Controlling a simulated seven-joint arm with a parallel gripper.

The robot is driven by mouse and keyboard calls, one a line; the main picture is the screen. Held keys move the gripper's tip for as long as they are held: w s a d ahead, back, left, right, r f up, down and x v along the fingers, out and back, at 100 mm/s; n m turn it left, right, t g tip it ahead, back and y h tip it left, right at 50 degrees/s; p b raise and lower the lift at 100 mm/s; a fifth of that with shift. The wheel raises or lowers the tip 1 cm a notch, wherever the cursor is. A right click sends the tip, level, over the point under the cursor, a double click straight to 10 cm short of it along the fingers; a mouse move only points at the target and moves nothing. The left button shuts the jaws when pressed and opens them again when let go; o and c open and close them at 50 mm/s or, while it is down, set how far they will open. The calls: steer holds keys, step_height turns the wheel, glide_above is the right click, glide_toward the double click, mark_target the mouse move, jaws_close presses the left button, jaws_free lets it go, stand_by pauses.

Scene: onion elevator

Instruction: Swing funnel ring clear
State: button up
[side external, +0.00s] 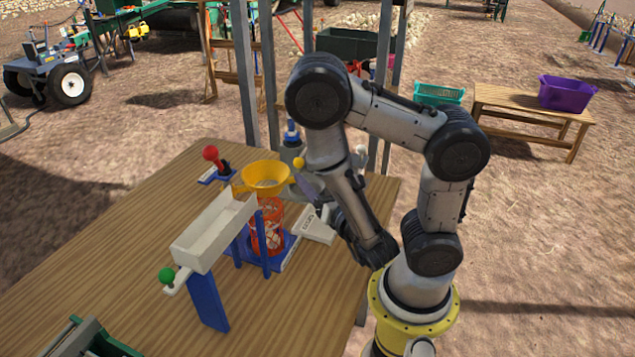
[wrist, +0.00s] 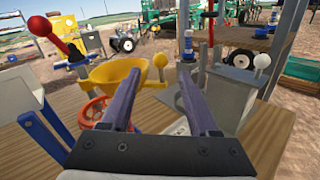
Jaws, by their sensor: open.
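The yellow funnel ring (side external: 265,177) sits above an orange-red mesh sleeve (side external: 268,225) on a blue stand, at the end of a pale chute (side external: 215,232). A yellow ball knob (side external: 298,163) is at the ring's right side. In the wrist view the funnel ring (wrist: 118,72) is left of and beyond the fingers, and its yellow knob (wrist: 160,60) appears just beyond the gap between the fingertips. My gripper (wrist: 160,74) is open, with nothing between its fingers. In the side view my gripper (side external: 309,188) is partly hidden by my arm, close to the knob's right side.
A red-knobbed lever (side external: 211,155) stands behind the funnel. A green knob (side external: 167,275) is on the chute's near end. A white-knobbed lever (wrist: 262,61) and a blue-topped post (wrist: 188,45) are to the right in the wrist view. Metal uprights rise behind the table (side external: 110,265).

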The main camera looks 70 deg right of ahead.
steer(key=shift+s+a, duration=0.3)
steer(key=shift+s, duration=0.1)
